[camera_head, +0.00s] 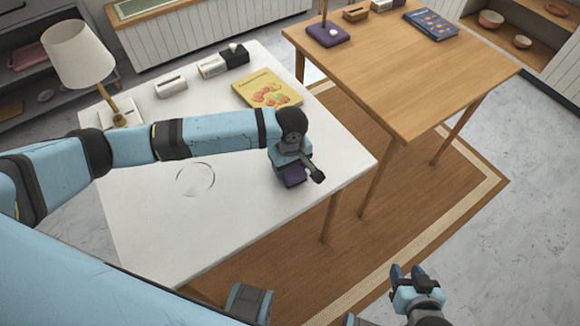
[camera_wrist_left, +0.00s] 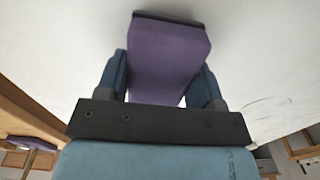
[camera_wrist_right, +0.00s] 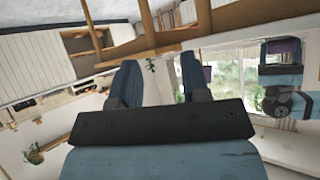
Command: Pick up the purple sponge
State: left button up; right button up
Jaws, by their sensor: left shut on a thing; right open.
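The purple sponge (camera_head: 291,175) is at the right part of the white table (camera_head: 240,237) in the head view. In the left wrist view the sponge (camera_wrist_left: 165,55) is a purple block with a dark layer at its far end. My left gripper (camera_head: 293,172) is shut on it, with one finger on each side (camera_wrist_left: 160,82). Whether the sponge touches the table is hard to tell. My right gripper (camera_head: 414,275) is open and empty, away from the tables at the lower right. It also shows in the right wrist view (camera_wrist_right: 160,85).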

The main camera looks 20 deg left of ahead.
pick_arm(q)
notch_tip(320, 180, up, 19)
jog(key=p, duration=0.2)
jog(key=shift+p, duration=0.3)
pick_arm(e)
jog(key=shift+s+d+r, duration=0.2)
jog(key=shift+s+r, duration=0.1)
jog(key=shift+r, duration=0.45)
pick_arm(q)
jog(key=shift+f, duration=0.1)
